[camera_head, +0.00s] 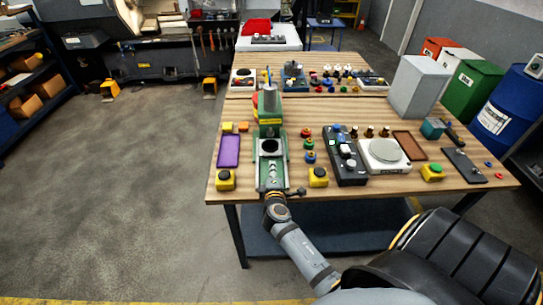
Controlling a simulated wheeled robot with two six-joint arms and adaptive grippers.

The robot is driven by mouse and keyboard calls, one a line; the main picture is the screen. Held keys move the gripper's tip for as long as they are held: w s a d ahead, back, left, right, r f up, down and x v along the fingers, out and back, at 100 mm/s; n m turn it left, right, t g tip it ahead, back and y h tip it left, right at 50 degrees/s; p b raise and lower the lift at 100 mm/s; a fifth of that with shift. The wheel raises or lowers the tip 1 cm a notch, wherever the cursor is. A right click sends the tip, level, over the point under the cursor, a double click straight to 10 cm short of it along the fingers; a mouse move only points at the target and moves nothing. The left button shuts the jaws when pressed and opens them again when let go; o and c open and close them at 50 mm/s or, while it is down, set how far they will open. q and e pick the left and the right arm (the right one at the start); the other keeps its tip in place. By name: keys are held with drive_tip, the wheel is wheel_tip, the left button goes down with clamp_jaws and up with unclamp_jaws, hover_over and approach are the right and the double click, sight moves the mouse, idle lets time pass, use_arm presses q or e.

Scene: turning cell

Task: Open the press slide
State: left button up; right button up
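The green press (268,115) stands on the wooden table, left of its middle. Its slide (271,172), a light metal part with a dark round opening behind it, lies along the press's front bed and reaches the table's front edge. My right arm comes up from the bottom of the view, and my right gripper (274,193) is at the front end of the slide. It overlaps that end in the picture. The fingers are too small and dark to tell whether they touch or grip it. My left gripper is not in view.
Yellow button boxes (225,180) and (318,177) flank the press front. A purple tray (229,151) lies left of it. A scale (384,154) and a dark control box (344,156) stand to the right.

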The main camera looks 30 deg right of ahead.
approach(271, 149)
drive_tip(key=shift+w+d+r+p, duration=0.1)
drive_tip(key=shift+w+r+p, duration=0.15)
drive_tip(key=shift+r+p, duration=0.1)
drive_tip(key=shift+x, duration=1.15)
clamp_jaws()
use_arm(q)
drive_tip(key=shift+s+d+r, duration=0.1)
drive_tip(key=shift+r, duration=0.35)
use_arm(e)
drive_tip(key=shift+f, duration=0.1)
